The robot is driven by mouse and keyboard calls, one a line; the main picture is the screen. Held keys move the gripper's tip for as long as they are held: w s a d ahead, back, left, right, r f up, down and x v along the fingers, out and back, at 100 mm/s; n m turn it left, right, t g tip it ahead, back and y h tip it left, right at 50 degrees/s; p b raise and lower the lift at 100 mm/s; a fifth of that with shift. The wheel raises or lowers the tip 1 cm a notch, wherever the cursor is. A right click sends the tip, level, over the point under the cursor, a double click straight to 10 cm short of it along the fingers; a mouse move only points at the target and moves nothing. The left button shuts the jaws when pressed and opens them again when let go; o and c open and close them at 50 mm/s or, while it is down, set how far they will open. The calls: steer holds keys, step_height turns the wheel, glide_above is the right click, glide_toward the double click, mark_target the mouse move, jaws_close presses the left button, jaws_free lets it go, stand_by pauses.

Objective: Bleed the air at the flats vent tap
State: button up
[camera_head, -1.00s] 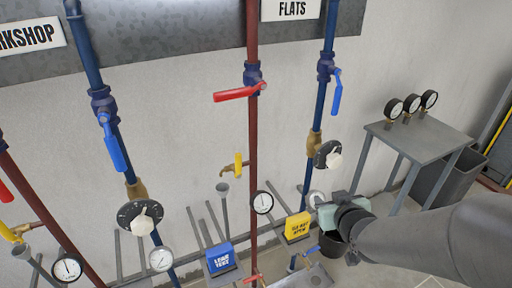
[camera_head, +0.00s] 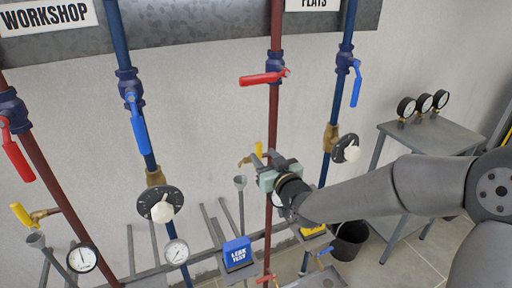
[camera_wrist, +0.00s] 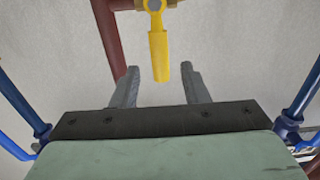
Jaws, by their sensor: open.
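The flats vent tap has a yellow lever (camera_head: 258,149) and sits on a brass stub left of the red flats pipe (camera_head: 273,120). In the wrist view its lever (camera_wrist: 159,56) hangs straight down from a brass body at the top. My gripper (camera_head: 264,158) is open and empty, right by the tap in the head view. In the wrist view its two fingers (camera_wrist: 160,72) stand either side of the lever's lower end. I cannot tell how deep the lever reaches between them. A grey funnel (camera_head: 240,182) stands at the lower left of the tap.
A red lever valve (camera_head: 264,78) is above on the flats pipe. The blue flats pipe (camera_head: 339,108) with a blue lever and black dial (camera_head: 346,148) stands to the right. A blue leak test sign (camera_head: 237,252) is below. A bench with several gauges (camera_head: 423,103) is at the right.

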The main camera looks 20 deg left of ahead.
mark_target(260, 152)
steer(key=x, duration=0.6)
jaws_close()
